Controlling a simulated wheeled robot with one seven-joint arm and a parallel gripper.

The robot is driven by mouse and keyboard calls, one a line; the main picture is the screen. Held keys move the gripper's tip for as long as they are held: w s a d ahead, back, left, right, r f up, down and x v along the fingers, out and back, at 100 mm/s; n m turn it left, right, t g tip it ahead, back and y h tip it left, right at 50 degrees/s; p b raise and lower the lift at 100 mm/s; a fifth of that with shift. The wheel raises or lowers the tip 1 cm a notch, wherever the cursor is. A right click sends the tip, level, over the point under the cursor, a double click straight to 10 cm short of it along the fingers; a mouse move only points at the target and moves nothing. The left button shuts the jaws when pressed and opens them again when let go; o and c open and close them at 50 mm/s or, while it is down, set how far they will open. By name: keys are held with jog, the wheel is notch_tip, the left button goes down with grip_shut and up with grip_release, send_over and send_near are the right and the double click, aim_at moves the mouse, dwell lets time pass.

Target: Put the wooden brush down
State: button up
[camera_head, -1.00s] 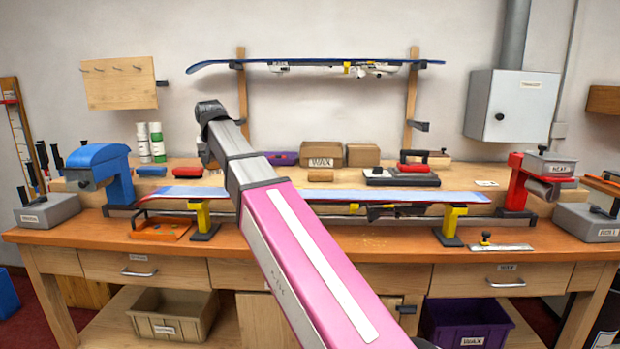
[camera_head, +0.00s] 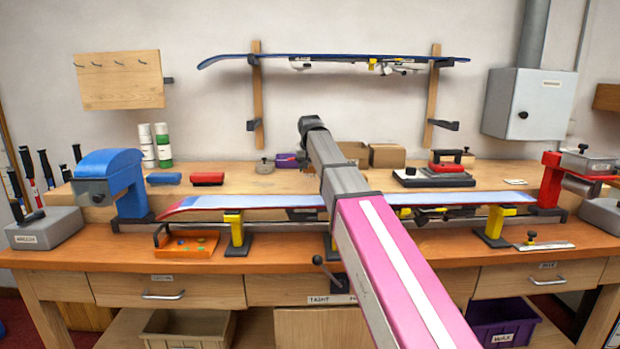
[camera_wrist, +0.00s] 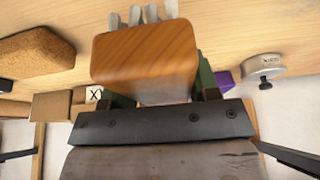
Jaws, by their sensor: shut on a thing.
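The wooden brush (camera_wrist: 145,58) shows in the wrist view as a brown wood block with rounded corners. Several grey-white pieces stick out past its upper edge; they may be its bristles. My gripper (camera_wrist: 160,88) is shut on the brush, with its dark green fingers on either side of the block. The pale bench top (camera_wrist: 225,25) lies behind the brush in that view; I cannot tell whether the brush touches it. In the head view my arm hides the gripper and the brush.
In the wrist view a cork-like block (camera_wrist: 33,54) and a grey round item (camera_wrist: 264,66) lie to either side. Red (camera_head: 207,178) and blue blocks (camera_head: 163,179) sit on the raised shelf at left.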

aim_at(309, 184)
jog(key=shift+f, duration=2.05)
jog(key=shift+f, duration=0.1)
jog(key=o, duration=0.8)
jog(key=shift+o, duration=0.2)
jog(key=v, duration=1.2)
